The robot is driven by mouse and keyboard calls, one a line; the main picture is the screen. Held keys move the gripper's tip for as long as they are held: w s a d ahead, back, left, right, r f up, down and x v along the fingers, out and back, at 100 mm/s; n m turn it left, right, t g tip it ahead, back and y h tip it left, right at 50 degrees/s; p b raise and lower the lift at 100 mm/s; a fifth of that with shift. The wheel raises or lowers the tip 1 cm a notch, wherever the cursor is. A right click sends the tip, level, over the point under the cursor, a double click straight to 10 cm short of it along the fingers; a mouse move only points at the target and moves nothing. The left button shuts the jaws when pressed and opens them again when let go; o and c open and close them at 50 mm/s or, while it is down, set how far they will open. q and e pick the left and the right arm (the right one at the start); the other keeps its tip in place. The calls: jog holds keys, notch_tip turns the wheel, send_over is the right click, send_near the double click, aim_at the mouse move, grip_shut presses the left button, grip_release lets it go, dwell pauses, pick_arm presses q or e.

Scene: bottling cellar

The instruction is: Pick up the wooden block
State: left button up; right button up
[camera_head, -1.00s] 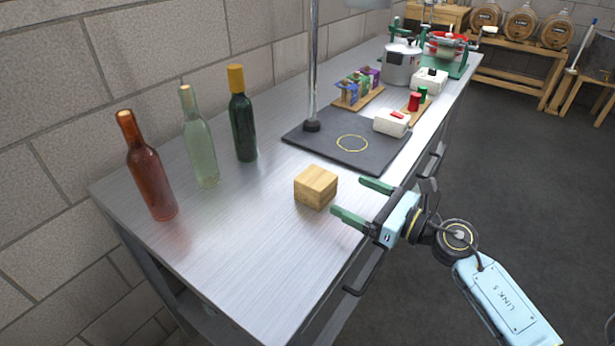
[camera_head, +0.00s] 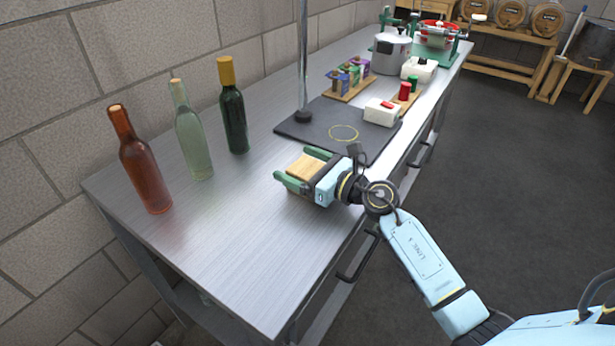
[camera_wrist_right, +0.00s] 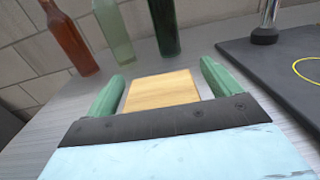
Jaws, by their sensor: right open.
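The wooden block (camera_head: 306,168) sits on the metal bench, light brown and box-shaped. My right gripper (camera_head: 297,164) is open, with its green fingers on either side of the block. In the right wrist view the block (camera_wrist_right: 162,89) lies between the two fingers (camera_wrist_right: 162,85), with a small gap showing beside it. The block's near part is hidden behind the gripper body. My left gripper is not in view.
A brown bottle (camera_head: 142,165), a clear bottle (camera_head: 192,135) and a dark green bottle (camera_head: 234,112) stand left of the block. A dark mat (camera_head: 301,130) with a metal post (camera_head: 303,70) lies behind it. A white box (camera_head: 381,112) sits on the mat's right side. The bench front-left is clear.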

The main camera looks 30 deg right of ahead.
jog(key=c, duration=1.1)
jog(key=shift+c, duration=0.2)
jog(key=shift+r, duration=0.1)
